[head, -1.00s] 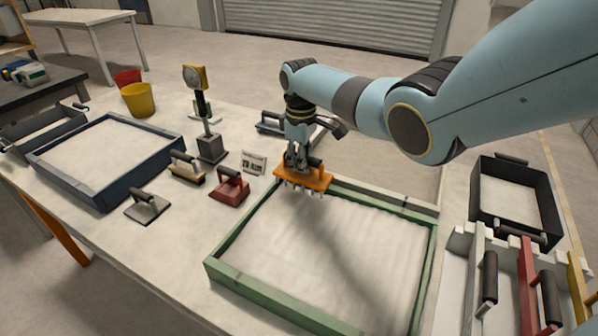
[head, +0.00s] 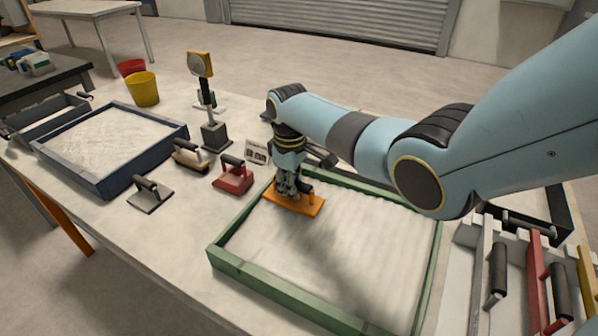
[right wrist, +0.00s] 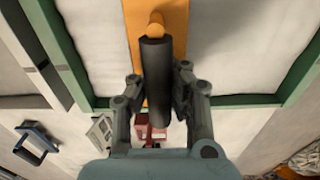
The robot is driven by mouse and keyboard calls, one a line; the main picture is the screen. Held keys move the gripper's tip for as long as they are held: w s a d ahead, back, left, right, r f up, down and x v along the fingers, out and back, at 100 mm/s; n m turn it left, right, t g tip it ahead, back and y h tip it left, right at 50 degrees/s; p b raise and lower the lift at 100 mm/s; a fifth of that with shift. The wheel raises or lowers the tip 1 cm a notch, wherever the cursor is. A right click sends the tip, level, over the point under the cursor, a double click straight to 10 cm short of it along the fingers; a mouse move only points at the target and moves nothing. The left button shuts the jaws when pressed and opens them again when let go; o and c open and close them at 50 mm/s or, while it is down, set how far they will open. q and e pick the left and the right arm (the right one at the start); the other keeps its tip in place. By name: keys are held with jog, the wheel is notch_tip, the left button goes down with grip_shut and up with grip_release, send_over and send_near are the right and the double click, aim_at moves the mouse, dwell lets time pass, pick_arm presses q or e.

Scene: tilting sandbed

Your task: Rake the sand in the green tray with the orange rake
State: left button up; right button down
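The orange rake (head: 309,205) is in the far left part of the green tray (head: 266,284), low over the sand (head: 345,240). My right gripper (head: 289,190) is shut on the rake's dark handle; in the right wrist view the handle (right wrist: 156,70) runs between the two fingers, above the orange head (right wrist: 178,22). The teeth are hidden, so I cannot tell whether they touch the sand. Faint ridges show on the sand at the right, and a dark shadow falls across its middle. My left gripper is not in view.
A red block tool (head: 233,177), a brush (head: 190,156) and a grey float (head: 150,195) lie left of the green tray. A tool rack (head: 480,270) stands at the right.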

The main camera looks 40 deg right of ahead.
jog(key=s+a+p, duration=0.1)
jog(key=s+a, duration=0.1)
jog(key=a, duration=0.2)
jog(key=s+a+p, duration=0.1)
jog(key=s+a, duration=0.1)
jog(key=a, duration=0.3)
jog(key=s+a+p, duration=0.1)
jog(key=s+a, duration=0.1)
jog(key=a, duration=0.3)
jog(key=shift+a, duration=0.25)
notch_tip(320, 180, up, 3)
jog(key=p, duration=0.2)
jog(key=shift+f+p, duration=0.2)
jog(key=shift+p, duration=0.15)
jog(key=shift+r+p, duration=0.35)
jog(key=shift+r, duration=0.05)
notch_tip(320, 180, up, 4)
jog(key=shift+f, duration=0.25)
notch_tip(320, 180, up, 4)
jog(key=shift+r, duration=0.1)
